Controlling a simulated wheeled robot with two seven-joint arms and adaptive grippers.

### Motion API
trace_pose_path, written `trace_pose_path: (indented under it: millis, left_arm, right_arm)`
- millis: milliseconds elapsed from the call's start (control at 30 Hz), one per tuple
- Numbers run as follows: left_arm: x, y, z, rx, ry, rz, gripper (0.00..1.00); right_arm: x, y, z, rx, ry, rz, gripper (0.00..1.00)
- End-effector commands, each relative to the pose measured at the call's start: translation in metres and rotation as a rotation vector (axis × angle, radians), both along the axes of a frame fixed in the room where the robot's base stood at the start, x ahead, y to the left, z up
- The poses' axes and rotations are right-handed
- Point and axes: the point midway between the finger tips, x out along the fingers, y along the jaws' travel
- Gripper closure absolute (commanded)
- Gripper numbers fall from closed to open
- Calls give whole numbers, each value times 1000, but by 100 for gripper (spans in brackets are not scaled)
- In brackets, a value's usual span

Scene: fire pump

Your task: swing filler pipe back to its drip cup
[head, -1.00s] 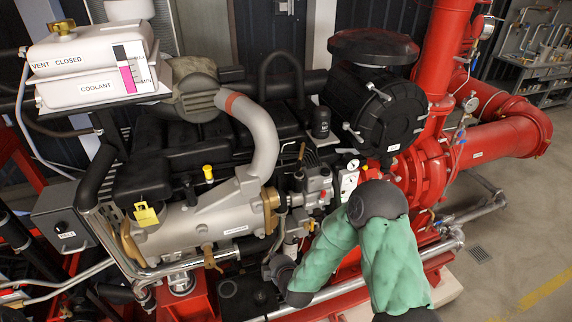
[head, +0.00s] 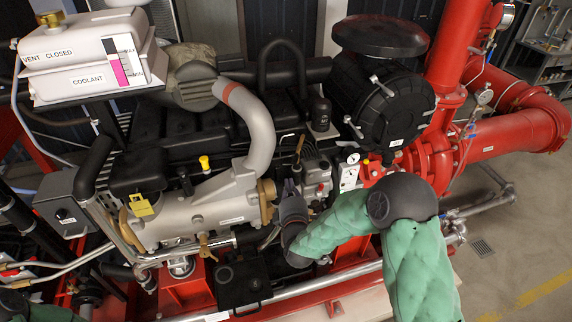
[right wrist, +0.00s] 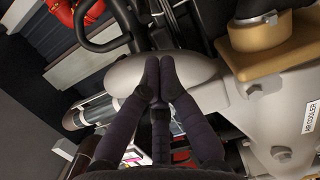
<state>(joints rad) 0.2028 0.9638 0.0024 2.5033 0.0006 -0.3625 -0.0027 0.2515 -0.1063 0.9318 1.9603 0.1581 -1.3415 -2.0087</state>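A thin bent pipe with a brownish stem (head: 299,147) rises behind the gauge block in the head view; I cannot tell surely whether it is the filler pipe. I cannot make out the drip cup. My right gripper (head: 292,187) points up in front of the engine, left of the gauge block and below the thin pipe. In the right wrist view its dark fingers (right wrist: 159,62) meet at the tips with nothing visible between them. The large grey elbow pipe (right wrist: 190,68) lies beyond the fingertips. My left gripper is out of view; only part of that arm shows at bottom left.
The grey elbow pipe (head: 262,135) arches left of the right gripper. A black canister (head: 320,113), a white gauge panel (head: 348,177) and the red pump (head: 430,160) stand close on the right. A coolant tank (head: 88,55) is at upper left. Open floor lies at lower right.

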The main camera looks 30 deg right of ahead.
Motion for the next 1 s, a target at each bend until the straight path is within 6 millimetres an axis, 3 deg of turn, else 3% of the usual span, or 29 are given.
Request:
trace_pose_path:
  millis: [233,700,1000]
  left_arm:
    - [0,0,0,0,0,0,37]
    - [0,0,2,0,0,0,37]
    - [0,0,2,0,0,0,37]
  right_arm:
    - [14,-7,0,0,-1,-1,100]
    - [80,-36,-2,1,0,0,100]
    - [92,-41,-3,2,1,1,100]
